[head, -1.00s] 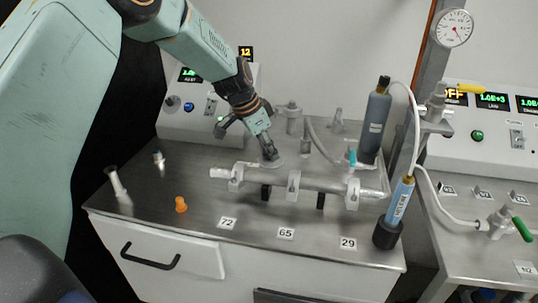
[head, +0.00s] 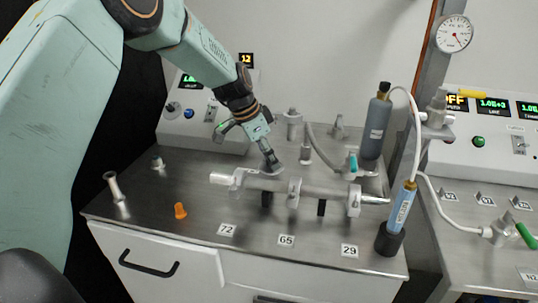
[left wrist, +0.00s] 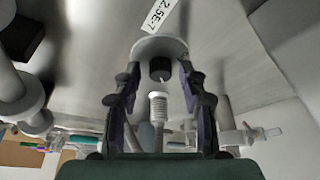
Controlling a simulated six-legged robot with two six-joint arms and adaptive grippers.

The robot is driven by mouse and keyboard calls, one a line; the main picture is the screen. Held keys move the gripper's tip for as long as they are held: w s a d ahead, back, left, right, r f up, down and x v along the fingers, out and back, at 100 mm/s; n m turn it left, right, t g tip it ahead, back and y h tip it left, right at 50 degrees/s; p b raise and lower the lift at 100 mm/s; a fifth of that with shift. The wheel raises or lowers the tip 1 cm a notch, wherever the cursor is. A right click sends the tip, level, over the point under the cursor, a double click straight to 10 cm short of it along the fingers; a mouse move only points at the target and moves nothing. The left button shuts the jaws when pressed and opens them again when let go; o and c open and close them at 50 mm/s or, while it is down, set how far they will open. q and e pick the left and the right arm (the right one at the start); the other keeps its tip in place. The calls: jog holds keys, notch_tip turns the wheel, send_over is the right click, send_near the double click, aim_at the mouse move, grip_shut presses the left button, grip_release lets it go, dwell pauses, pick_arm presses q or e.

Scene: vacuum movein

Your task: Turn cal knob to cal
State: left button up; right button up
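My left gripper (head: 272,165) reaches down over the steel bench, just behind the horizontal metal tube (head: 270,183). In the left wrist view its two fingers (left wrist: 158,100) stand apart. A pale round fitting with a dark round centre (left wrist: 160,68) and a ribbed pale stem (left wrist: 158,105) show between them; I cannot tell whether the fingers touch these. A label reading 2.5E-7 (left wrist: 165,15) lies beyond. I cannot make out a cal marking. A blue knob (head: 188,113) is on the back left console (head: 205,132), well left of the gripper. My right gripper is out of view.
A dark bottle (head: 376,128) and a blue cylinder (head: 402,207) stand at the bench's right. A teal-handled valve (head: 352,162) is by the tube's right end. The bench's front left is mostly free.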

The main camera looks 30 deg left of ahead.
pick_arm(q)
jog(key=shift+r, duration=0.2)
jog(key=v, duration=1.1)
jog(key=shift+s+r, duration=0.2)
jog(key=shift+r, duration=0.1)
jog(key=shift+a+f, duration=0.1)
jog(key=shift+a, duration=0.05)
